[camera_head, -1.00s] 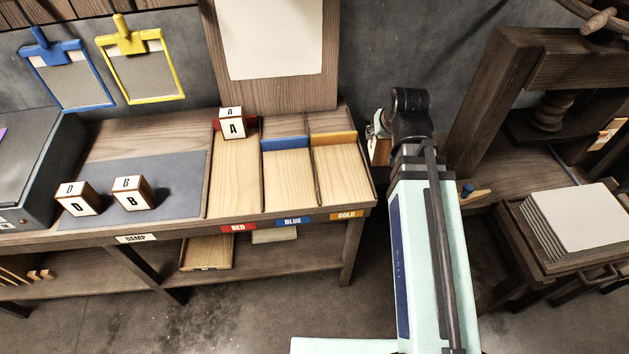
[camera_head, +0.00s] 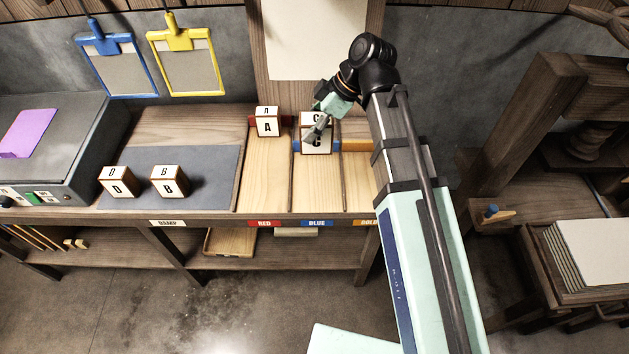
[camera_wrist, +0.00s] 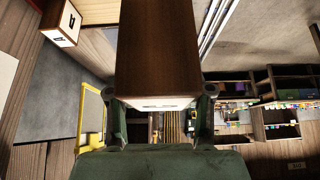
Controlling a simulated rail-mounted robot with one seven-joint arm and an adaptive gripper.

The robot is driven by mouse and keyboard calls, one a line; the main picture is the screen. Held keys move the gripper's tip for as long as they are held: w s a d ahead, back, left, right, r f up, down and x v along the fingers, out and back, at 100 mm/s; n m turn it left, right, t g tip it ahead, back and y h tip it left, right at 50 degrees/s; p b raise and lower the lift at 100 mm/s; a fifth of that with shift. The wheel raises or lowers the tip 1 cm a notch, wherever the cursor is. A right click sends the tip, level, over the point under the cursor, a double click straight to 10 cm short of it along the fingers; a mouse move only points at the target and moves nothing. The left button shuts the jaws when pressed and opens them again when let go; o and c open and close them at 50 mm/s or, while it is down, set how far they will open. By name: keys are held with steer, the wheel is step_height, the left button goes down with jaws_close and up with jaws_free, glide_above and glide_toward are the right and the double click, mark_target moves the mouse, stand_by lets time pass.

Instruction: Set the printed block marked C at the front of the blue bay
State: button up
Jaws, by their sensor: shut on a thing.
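The block marked C (camera_head: 316,146), brown with white lettered faces, is over the back part of the blue bay (camera_head: 317,187), in front of its blue strip. I cannot tell if it touches the bay floor. My gripper (camera_head: 320,129) is shut on it. In the wrist view, the fingers of my gripper (camera_wrist: 162,100) are on both sides of the brown block C (camera_wrist: 158,50). The bay's front part, behind the BLUE label (camera_head: 317,223), is bare.
Block A (camera_head: 267,123) stands at the back of the red bay (camera_head: 265,180), close left of block C. The gold bay (camera_head: 358,195) on the right looks empty but is partly hidden by my arm. Blocks D (camera_head: 116,183) and B (camera_head: 168,182) stand on the grey mat (camera_head: 210,165).

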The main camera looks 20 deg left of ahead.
step_height(320, 180, down, 19)
steer(key=p, duration=0.4)
stand_by(0.5)
steer(key=shift+f, duration=0.1)
steer(key=o, duration=1.2)
steer(key=shift+r, duration=0.25)
steer(key=b+v, duration=0.3)
steer(key=v, duration=0.9)
steer(key=shift+b, duration=0.3)
